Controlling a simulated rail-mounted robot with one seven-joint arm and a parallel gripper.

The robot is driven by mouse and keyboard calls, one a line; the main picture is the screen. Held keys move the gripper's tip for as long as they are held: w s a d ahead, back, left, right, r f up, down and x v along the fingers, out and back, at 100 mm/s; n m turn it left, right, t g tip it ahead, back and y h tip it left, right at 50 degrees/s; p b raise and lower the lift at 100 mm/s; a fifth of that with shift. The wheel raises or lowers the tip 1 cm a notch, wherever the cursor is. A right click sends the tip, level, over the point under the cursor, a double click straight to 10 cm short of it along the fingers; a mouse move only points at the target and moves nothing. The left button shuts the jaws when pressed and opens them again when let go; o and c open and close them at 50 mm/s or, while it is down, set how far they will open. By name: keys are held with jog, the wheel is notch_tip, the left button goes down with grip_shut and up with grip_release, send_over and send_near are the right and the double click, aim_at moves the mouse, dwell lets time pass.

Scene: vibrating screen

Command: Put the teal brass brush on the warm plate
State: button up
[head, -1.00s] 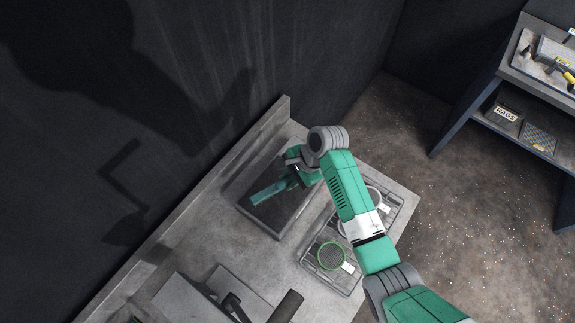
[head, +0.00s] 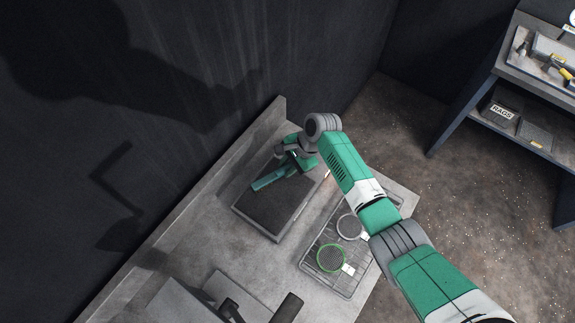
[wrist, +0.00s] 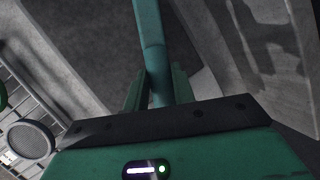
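The teal brass brush (head: 271,180) is over the far left part of the dark warm plate (head: 270,213) in the head view. In the wrist view the brush's teal handle (wrist: 150,45) runs up from between the green fingers of my gripper (wrist: 158,88). My gripper (head: 293,163) is shut on the brush at the plate's far edge. The brush's bristles are not clear in either view. I cannot tell whether the brush touches the plate.
A wire rack (head: 310,262) to the right of the plate holds a green-rimmed round sieve (head: 331,258) and a grey-rimmed one (head: 350,227). A raised wall (head: 200,197) runs along the bench's left edge. A shelf unit (head: 482,100) stands at the far right.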

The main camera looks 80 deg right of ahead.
jog(key=o, duration=0.4)
jog(key=p+v, duration=0.1)
jog(key=v, duration=1.1)
jog(key=shift+p, duration=0.3)
